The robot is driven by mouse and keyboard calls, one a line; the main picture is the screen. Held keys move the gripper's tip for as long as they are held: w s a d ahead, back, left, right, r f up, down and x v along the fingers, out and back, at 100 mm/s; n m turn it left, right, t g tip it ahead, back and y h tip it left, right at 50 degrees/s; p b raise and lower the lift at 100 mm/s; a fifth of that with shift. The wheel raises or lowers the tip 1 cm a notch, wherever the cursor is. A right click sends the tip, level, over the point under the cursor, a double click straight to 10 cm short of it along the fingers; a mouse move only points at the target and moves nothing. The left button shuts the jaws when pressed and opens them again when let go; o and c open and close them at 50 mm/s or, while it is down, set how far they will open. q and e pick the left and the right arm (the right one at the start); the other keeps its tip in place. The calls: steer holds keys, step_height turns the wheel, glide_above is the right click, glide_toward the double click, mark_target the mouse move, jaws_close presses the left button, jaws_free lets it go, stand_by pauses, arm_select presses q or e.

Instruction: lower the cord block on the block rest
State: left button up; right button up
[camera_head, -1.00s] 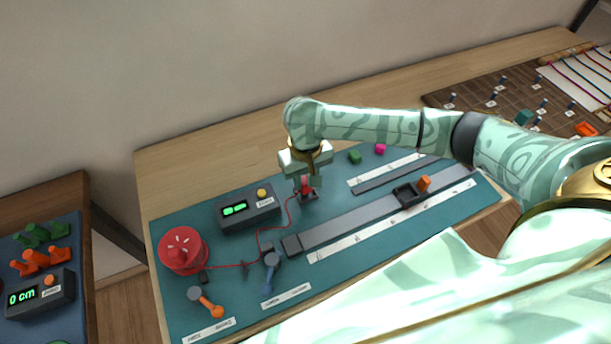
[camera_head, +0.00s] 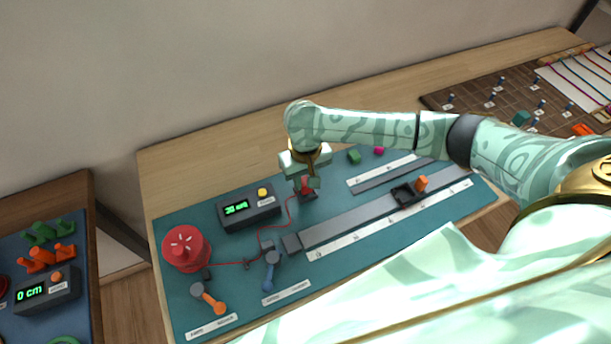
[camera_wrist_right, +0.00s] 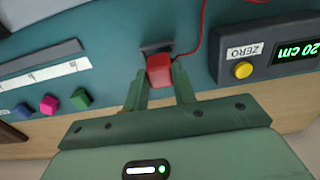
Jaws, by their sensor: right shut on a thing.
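My right gripper (camera_head: 306,186) reaches down over the back of the teal mat. It is shut on the red cord block (camera_wrist_right: 159,70), whose red cord (camera_wrist_right: 201,28) trails off to the spool. The block also shows between the fingers in the head view (camera_head: 305,184). The dark block rest (camera_wrist_right: 153,47) lies at the block, partly hidden by it. I cannot tell whether the block touches the rest. My left gripper is not in view.
The display box (camera_head: 248,208) with a yellow button stands left of the gripper and reads 20 cm. A red spool (camera_head: 186,247) is at the mat's left. A grey rail (camera_head: 350,223) lies in front. Green (camera_head: 354,157) and magenta (camera_head: 379,151) blocks are right.

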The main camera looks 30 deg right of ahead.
steer(key=shift+f, duration=0.45)
steer(key=shift+f+p, duration=0.35)
steer(key=o, duration=1)
steer(key=shift+f, duration=0.1)
step_height(320, 180, up, 2)
steer(key=p, duration=0.2)
steer(key=shift+p, duration=0.4)
step_height(320, 180, up, 6)
steer(key=p, duration=0.7)
steer(key=shift+p, duration=0.4)
